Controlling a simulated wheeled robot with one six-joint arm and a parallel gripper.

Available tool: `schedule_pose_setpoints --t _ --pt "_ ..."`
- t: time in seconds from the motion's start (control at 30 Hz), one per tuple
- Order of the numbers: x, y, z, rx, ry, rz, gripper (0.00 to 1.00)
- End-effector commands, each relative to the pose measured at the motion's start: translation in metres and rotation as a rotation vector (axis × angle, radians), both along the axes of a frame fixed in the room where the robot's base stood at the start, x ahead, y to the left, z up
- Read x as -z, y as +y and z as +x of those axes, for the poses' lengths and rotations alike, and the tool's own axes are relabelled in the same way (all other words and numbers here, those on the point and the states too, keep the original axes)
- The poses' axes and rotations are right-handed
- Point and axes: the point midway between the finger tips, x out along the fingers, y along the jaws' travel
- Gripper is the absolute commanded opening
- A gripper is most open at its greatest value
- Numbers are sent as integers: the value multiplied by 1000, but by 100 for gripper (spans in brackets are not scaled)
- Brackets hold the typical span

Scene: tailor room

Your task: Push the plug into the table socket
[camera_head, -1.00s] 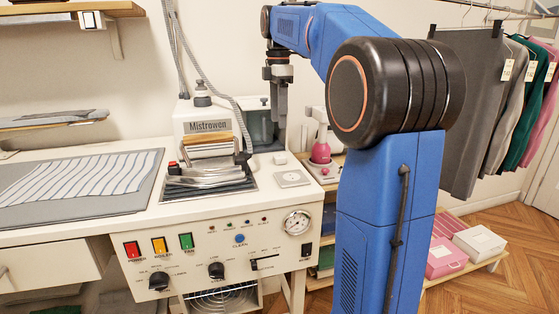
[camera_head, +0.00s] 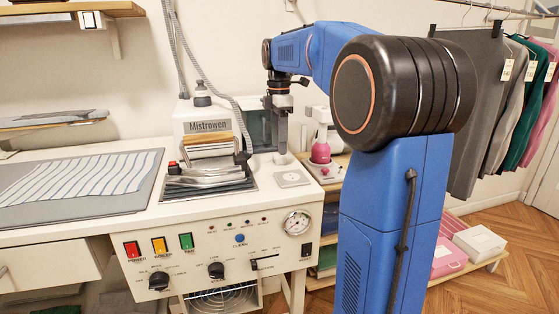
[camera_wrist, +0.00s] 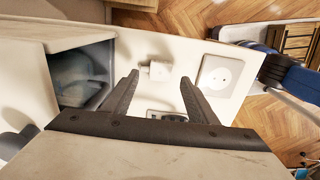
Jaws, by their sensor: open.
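The plug (camera_wrist: 160,70) is a small white block lying on the white tabletop. In the wrist view it shows just beyond my open fingers, in line with the gap between them. My gripper (camera_wrist: 160,79) is open and empty, pointing down at the table; in the head view my gripper (camera_head: 281,148) is low, close to the plug, and partly covers it. The table socket (camera_wrist: 219,74) is a pale square plate with a round face, lying to the right of the plug in the wrist view. The socket (camera_head: 292,178) also shows in the head view, apart from the plug.

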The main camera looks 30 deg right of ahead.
Motion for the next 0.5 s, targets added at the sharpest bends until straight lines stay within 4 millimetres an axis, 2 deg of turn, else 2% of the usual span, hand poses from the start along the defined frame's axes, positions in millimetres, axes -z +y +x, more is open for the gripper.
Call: schedule_pose_setpoints --t 0.1,0.23,0.5 --pt "18 -2 -1 0 2 1 53" --pt "31 -1 -1 0 1 0 53" --pt "37 -1 -1 0 0 0 53"
